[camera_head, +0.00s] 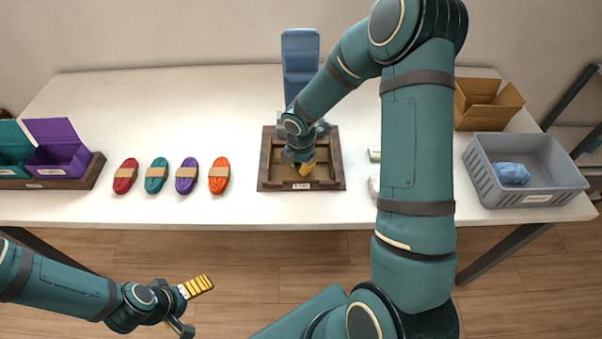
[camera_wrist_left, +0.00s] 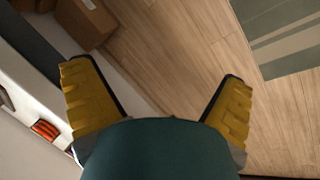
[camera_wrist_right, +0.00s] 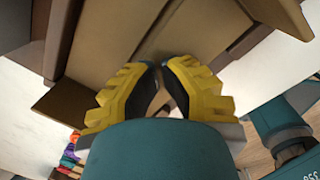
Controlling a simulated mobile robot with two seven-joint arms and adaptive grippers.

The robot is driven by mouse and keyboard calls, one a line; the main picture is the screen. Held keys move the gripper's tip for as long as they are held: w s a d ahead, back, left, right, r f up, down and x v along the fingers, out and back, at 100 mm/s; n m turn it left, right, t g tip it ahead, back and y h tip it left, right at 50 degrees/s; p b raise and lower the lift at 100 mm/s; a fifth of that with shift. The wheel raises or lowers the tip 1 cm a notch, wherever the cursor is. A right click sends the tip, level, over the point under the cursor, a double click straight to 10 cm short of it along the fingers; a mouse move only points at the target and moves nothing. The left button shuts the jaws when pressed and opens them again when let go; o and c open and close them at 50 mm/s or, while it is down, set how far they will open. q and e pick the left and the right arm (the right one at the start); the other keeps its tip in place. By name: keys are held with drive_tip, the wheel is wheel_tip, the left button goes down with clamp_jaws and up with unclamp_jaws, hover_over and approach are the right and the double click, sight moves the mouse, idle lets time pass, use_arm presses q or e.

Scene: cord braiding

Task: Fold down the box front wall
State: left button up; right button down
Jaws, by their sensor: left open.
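A tan cardboard box (camera_wrist_right: 110,45) fills much of the right wrist view, its panels spread around my right gripper (camera_wrist_right: 162,64). In the head view it sits in a dark wooden frame (camera_head: 265,184) at the middle of the table, and my right gripper (camera_head: 306,166) is down over it, hiding part of it. The right fingertips are nearly together, with no object clearly held between them. Which panel they touch, if any, I cannot tell. My left gripper (camera_head: 196,304) is open and empty, over the floor in front of the table; it also shows in the left wrist view (camera_wrist_left: 155,76).
Red (camera_head: 125,176), teal (camera_head: 156,175), purple (camera_head: 186,176) and orange (camera_head: 219,175) cord bundles lie left of the frame. A purple box (camera_head: 58,150) stands far left. A grey bin (camera_head: 480,178) and an open cardboard box (camera_head: 480,116) stand right.

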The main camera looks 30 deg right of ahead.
drive_tip(key=shift+r+p, duration=2.8)
drive_tip(key=shift+r, duration=0.75)
use_arm(q)
wheel_tip(320, 180, up, 6)
drive_tip(key=w, duration=0.1)
drive_tip(key=shift+w+a+t, duration=0.15)
drive_tip(key=shift+w+t, duration=0.15)
drive_tip(key=shift+w, duration=0.1)
